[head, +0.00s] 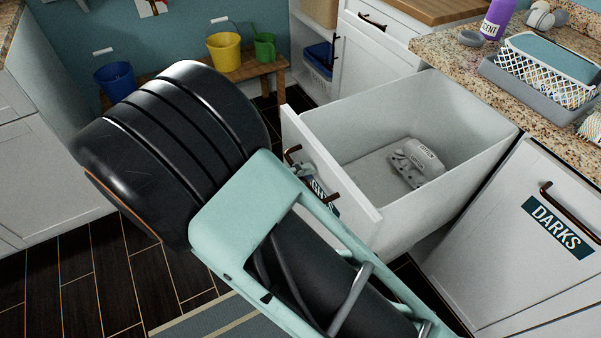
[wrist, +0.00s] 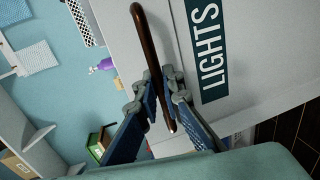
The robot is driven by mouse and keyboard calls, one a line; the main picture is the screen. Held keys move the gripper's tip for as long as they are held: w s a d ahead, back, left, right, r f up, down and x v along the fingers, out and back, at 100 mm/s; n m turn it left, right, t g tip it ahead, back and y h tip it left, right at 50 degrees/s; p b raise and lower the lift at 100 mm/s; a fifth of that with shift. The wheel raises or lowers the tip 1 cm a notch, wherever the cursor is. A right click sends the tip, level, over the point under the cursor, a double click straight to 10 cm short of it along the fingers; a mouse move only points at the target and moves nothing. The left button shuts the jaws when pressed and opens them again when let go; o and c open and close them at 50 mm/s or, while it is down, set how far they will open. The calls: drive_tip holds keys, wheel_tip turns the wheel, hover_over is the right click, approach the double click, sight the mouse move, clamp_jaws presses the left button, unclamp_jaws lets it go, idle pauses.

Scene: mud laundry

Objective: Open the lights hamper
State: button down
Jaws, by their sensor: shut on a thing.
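The lights hamper (head: 462,110) is a white pull-out bin in the head view. It stands well out from the cabinet, with its inside showing from above. Its front panel carries a dark green label, partly hidden by my arm; the LIGHTS label (wrist: 209,55) reads clearly in the wrist view. The brown bar handle (wrist: 145,40) is on that front. My gripper (wrist: 163,88) is shut on the handle, one blue-grey finger on each side. In the head view, the handle (head: 291,154) shows just past my arm, and most of my gripper is hidden.
A grey object (head: 416,163) with lettering lies inside the hamper. The closed DARKS hamper (head: 545,230) is at the right, below a granite counter (head: 450,50) with baskets and a purple bottle. A wooden bench (head: 262,68) with buckets stands behind. Dark floor is open at left.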

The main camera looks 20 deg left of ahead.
drive_tip(key=c, duration=2.1)
unclamp_jaws()
drive_tip(key=v, duration=1.2)
drive_tip(key=shift+f, duration=0.1)
